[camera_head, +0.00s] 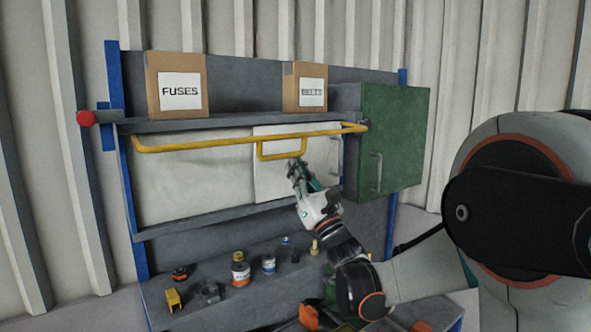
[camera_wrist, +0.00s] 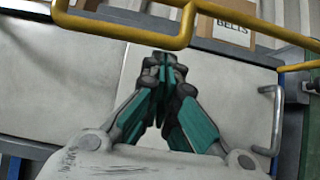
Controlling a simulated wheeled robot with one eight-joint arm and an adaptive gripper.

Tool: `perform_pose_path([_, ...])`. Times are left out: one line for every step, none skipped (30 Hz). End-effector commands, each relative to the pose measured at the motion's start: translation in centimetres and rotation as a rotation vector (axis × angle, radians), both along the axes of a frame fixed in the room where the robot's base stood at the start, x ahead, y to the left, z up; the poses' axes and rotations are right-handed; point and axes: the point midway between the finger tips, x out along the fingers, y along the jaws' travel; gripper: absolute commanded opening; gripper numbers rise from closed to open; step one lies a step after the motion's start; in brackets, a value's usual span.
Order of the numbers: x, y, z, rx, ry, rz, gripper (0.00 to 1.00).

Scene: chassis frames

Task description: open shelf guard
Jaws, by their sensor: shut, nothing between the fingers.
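The shelf guard (camera_head: 215,143) is a yellow tubular bar running across the front of the upper shelf, with a smaller yellow loop handle (camera_head: 282,157) hanging below it. In the wrist view the guard's loop (camera_wrist: 130,30) crosses the top of the picture. My gripper (camera_head: 296,165) is shut and empty. Its fingertips (camera_wrist: 164,62) are just below the loop, in front of the pale panel; I cannot tell whether they touch the loop.
Boxes marked FUSES (camera_head: 178,85) and BELTS (camera_wrist: 235,28) stand on the shelf (camera_head: 235,122). A green cabinet (camera_head: 400,135) with a grey handle (camera_head: 375,172) is at the right. A red knob (camera_head: 86,118) is at the left. Several small bottles and parts crowd the lower bench (camera_head: 225,308).

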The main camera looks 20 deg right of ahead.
Motion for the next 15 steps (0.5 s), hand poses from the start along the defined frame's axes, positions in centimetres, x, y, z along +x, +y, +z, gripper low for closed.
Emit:
perform_pose_path([-0.3,-0.1,0.5,-0.006,0.016,-0.002,0.00])
perform_pose_path([-0.4,-0.1,0.8,-0.011,0.029,-0.001,0.00])
perform_pose_path([-0.6,-0.2,1.1,-0.018,0.050,-0.003,0.00])
perform_pose_path([-0.8,-0.3,1.3,-0.023,0.067,-0.002,0.00])
perform_pose_path([-0.9,-0.3,1.5,-0.030,0.085,-0.002,0.00])
perform_pose_path([-1.1,-0.4,1.9,-0.038,0.111,-0.002,0.00])
perform_pose_path([-1.3,-0.4,2.1,-0.043,0.128,-0.002,0.00])
perform_pose_path([-1.4,-0.5,2.3,-0.049,0.146,-0.002,0.00])
perform_pose_path([-1.6,-0.5,2.5,-0.056,0.168,-0.002,0.00])
perform_pose_path([-1.7,-0.6,2.7,-0.060,0.180,-0.002,0.00])
perform_pose_path([-1.8,-0.6,2.9,-0.063,0.191,-0.003,0.00])
perform_pose_path([-2.0,-0.7,3.0,-0.065,0.201,-0.003,0.00])
perform_pose_path([-2.1,-0.7,3.2,-0.065,0.204,-0.002,0.00])
perform_pose_path([-2.2,-0.7,3.3,-0.065,0.204,-0.002,0.00])
perform_pose_path([-2.3,-0.8,3.5,-0.066,0.204,-0.002,0.00])
